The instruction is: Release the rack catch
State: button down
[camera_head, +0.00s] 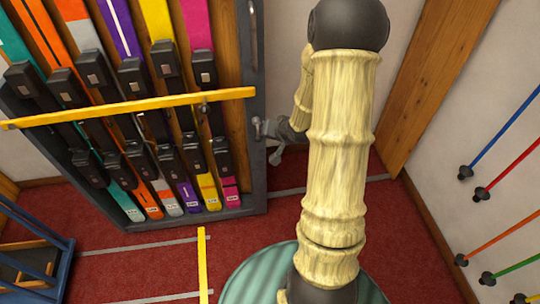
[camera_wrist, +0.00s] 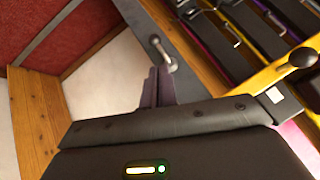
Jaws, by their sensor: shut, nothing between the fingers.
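The rack catch (camera_head: 260,128) is a small grey metal lever on the dark right-hand post of the ski rack. In the wrist view the catch (camera_wrist: 163,52) angles down from a round pivot towards my fingertips. My gripper (camera_wrist: 158,76) is shut and empty, its fingertips close to the catch's free end; I cannot tell whether they touch. In the head view my arm largely hides the gripper. A yellow bar (camera_head: 130,106) crosses the front of the skis, its right end near the catch. It carries a dark ball knob (camera_wrist: 303,57).
The ski rack's dark post (camera_head: 251,60) stands beside several coloured skis with black bindings. A blue-framed stand (camera_head: 55,262) is at lower left. Poles (camera_head: 505,132) line the right wall. A green ribbed round top (camera_head: 250,275) is below my arm. Red carpet (camera_head: 140,268) is partly open.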

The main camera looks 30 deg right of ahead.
aim_at(258, 132)
jog(key=s+d+f+m+t+y+b, duration=0.1)
jog(key=d+f+m+t+y+b, duration=0.1)
jog(key=d+f+m+t+b, duration=0.3)
jog(key=s+d+f+m+t+y+b, duration=0.2)
jog(key=f+b, duration=0.5)
jog(key=f, duration=0.4)
jog(key=d+m+t+y, duration=0.1)
jog(key=d+m+t, duration=0.1)
jog(key=d+m, duration=0.1)
jog(key=shift+f+t, duration=0.25)
jog(key=shift+t, duration=0.15)
jog(key=shift+w, duration=0.1)
jog(key=s+a+b+x, duration=0.1)
jog(key=a+x, duration=0.1)
jog(key=x, duration=1)
jog(key=shift+w+a+r+b, duration=0.3)
jog(key=shift+w+a+b, duration=0.1)
jog(key=shift+a, duration=0.1)
